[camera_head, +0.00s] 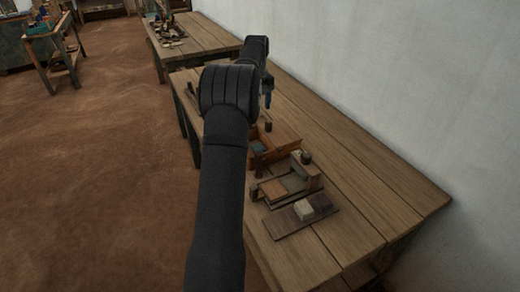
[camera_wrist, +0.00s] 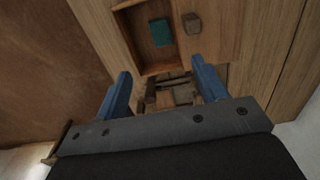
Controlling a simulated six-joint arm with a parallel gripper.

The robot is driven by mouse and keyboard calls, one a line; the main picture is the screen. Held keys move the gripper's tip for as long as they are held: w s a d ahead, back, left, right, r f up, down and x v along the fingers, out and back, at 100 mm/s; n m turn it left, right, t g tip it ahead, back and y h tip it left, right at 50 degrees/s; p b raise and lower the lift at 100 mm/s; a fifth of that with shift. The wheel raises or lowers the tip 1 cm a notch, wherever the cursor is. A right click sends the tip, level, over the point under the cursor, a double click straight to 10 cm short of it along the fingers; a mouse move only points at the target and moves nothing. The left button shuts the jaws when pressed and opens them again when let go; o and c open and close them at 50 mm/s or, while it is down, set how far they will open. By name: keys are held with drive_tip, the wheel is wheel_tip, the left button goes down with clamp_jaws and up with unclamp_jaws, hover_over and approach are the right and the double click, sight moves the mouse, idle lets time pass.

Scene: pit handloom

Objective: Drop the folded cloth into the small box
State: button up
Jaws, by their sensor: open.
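A small wooden box (camera_head: 284,154) stands on the long table, partly behind my arm in the head view. In the head view my gripper (camera_head: 267,100) is above the table, beyond the box.
A small brown block (camera_wrist: 191,23) stands beside the box. A wooden frame (camera_head: 290,184) and a board (camera_head: 284,222) with a pale block (camera_head: 304,210) and a dark block are on the near side. A white wall runs along the right. The table's right side is clear.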

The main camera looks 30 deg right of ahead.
wheel_tip(320, 180, up, 6)
drive_tip(key=shift+a+f, duration=0.1)
drive_tip(key=shift+f, duration=0.1)
wheel_tip(320, 180, down, 15)
drive_tip(key=shift+f, duration=0.2)
idle(0.6)
drive_tip(key=shift+o, duration=0.5)
drive_tip(key=shift+s+f, duration=0.1)
drive_tip(key=shift+f, duration=0.05)
idle(0.4)
